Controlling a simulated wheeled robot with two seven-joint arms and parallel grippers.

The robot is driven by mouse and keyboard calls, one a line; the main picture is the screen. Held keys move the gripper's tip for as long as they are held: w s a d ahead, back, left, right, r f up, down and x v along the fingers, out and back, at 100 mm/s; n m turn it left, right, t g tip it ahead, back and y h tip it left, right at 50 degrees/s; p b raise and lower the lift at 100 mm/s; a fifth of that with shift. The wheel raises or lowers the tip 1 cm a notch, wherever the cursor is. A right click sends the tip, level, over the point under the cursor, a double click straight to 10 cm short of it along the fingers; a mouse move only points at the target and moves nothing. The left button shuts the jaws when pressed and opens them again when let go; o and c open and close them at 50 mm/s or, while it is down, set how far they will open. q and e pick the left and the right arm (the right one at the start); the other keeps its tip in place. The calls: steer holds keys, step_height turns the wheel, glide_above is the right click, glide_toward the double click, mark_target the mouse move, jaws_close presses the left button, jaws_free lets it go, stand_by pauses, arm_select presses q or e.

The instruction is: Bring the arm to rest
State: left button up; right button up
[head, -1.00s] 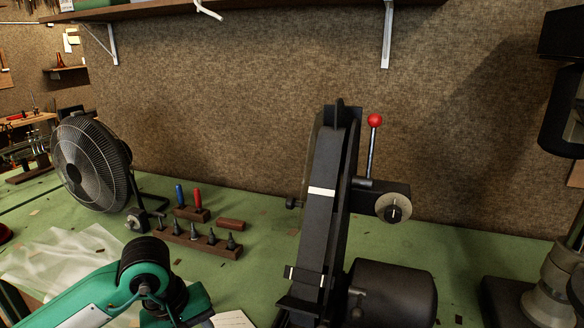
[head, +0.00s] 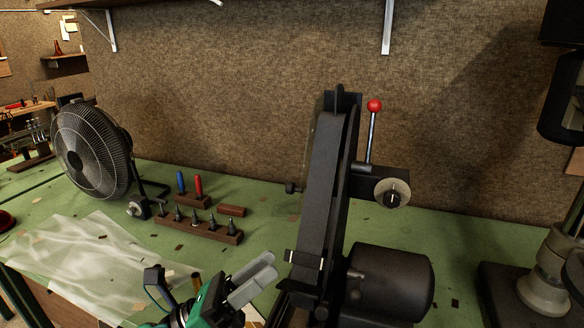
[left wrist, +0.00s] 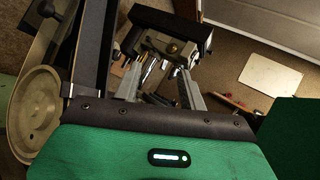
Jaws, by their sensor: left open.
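My left gripper (head: 262,274) is at the bottom middle of the head view, just left of the black belt grinder (head: 326,190). Its grey fingers point up and to the right. In the left wrist view the gripper (left wrist: 160,82) is open, with its two fingers apart and nothing seen held between them. The green body of my gripper fills the bottom of that view. My right gripper is not in view.
A fan (head: 92,152) stands at the left on the green bench (head: 270,225). A wooden block with several dark tips (head: 200,228) and a clear sheet (head: 85,265) lie nearby. The grinder's red-knobbed lever (head: 374,106) stands up. A machine base (head: 545,285) is at the right.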

arm_select(q)
steer(key=w+a+f+n+t+y, duration=0.35)
steer(key=a+n+t+y, duration=0.35)
steer(key=n, duration=0.5)
steer(key=w+a+f+n+t+y, duration=0.3)
steer(key=a+f+n+t+y, duration=0.15)
steer(key=n+y, duration=0.65)
steer(key=s+a+f+n+g+y, duration=0.1)
steer(key=a+f+n+g+y, duration=0.15)
steer(key=f+n, duration=0.35)
steer(key=s+a+f+n+g+y, duration=0.2)
steer(key=a+f+n+g, duration=0.1)
steer(key=f+n, duration=0.25)
steer(key=s+a+f+n+g, duration=0.1)
steer(key=s+f+n+g, duration=0.9)
steer(key=s+f, duration=0.9)
step_height(320, 180, down, 29)
steer(key=m+g, duration=0.3)
steer(key=s+a+f, duration=0.1)
steer(key=s+f, duration=0.9)
steer(key=s+a+f+g+p, duration=0.1)
steer(key=s+a+f, duration=0.1)
steer(key=s+f, duration=0.7)
steer(key=shift+s+a+f+g, duration=0.3)
steer(key=shift+s+f, duration=0.1)
steer(key=shift+s, duration=0.15)
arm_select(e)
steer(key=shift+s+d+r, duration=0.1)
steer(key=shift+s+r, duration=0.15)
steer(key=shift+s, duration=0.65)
